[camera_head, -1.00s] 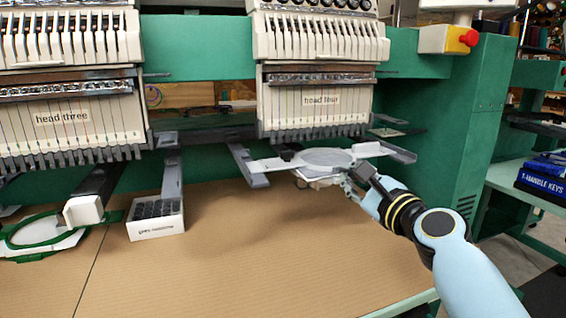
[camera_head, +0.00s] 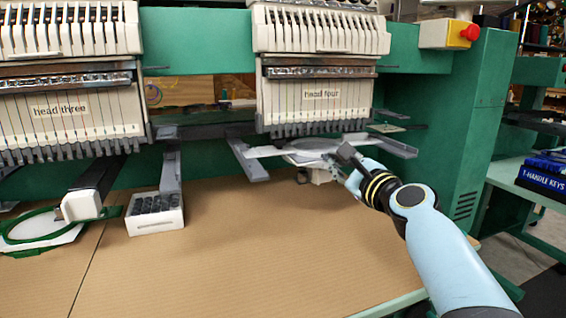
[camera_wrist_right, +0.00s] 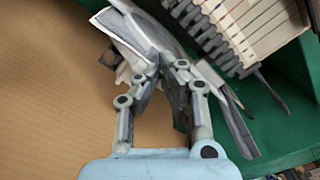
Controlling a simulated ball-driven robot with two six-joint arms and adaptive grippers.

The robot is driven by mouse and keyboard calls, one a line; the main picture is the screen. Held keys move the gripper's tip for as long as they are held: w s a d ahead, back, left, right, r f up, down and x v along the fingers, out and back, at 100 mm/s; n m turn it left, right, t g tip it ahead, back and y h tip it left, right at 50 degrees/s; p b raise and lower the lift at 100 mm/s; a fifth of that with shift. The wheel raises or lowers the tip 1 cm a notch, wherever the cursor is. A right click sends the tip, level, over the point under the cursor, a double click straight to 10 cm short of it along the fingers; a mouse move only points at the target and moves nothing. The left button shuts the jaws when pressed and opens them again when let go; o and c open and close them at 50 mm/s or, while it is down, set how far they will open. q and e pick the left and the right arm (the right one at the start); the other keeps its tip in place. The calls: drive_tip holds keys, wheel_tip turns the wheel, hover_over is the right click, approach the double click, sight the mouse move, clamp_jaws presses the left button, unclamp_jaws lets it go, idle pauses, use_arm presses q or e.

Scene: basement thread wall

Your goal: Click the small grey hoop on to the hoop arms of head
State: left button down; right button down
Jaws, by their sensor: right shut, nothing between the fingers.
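The small grey hoop (camera_head: 313,145) lies flat below the needles of head four (camera_head: 318,100), its light crossbar reaching left. It spans between the left hoop arm (camera_head: 247,160) and the right hoop arm (camera_head: 396,147). The bar's left end meets the left arm; its right side is partly behind my gripper, so I cannot tell whether it is clicked on. My right gripper (camera_head: 346,164) is shut and empty at the hoop's near right edge. In the right wrist view, the fingertips (camera_wrist_right: 166,62) are close to or touching the pale hoop (camera_wrist_right: 122,38). My left gripper is out of view.
Head three (camera_head: 62,108) stands left, with a green-rimmed hoop (camera_head: 35,225) beneath it. A white box of dark bobbins (camera_head: 155,213) sits on the brown table (camera_head: 240,240). The table's front middle is clear. A green machine post (camera_head: 470,130) stands right of my arm.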

drive_tip(key=p+v, duration=0.2)
drive_tip(key=v, duration=0.5)
drive_tip(key=shift+p, duration=0.35)
